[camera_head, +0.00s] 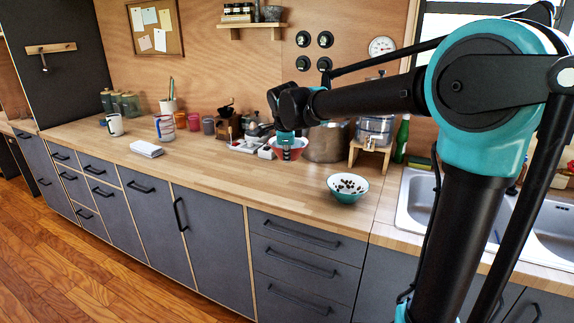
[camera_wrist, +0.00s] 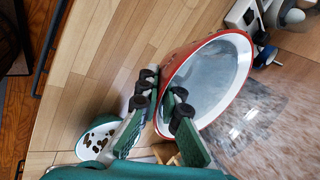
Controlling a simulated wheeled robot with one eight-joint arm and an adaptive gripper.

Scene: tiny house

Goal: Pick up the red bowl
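The red bowl (camera_head: 298,152), red outside with a white rim band and grey-blue inside, sits on the wooden counter in front of a large metal pot. In the wrist view the red bowl (camera_wrist: 215,75) fills the middle right. My gripper (camera_wrist: 165,85) is at its near-left rim, one finger outside the wall and the other over the inside. A gap shows between the fingertips, with the rim between them; whether they touch it cannot be told. In the head view my gripper (camera_head: 287,150) points down at the bowl and hides part of it.
A teal bowl with dark spots (camera_head: 347,187) stands nearer the counter's front edge. The metal pot (camera_head: 327,142) is close behind the red bowl, and a dispenser on a wooden stand (camera_head: 372,135) is to its right. The counter (camera_head: 225,175) in front is clear.

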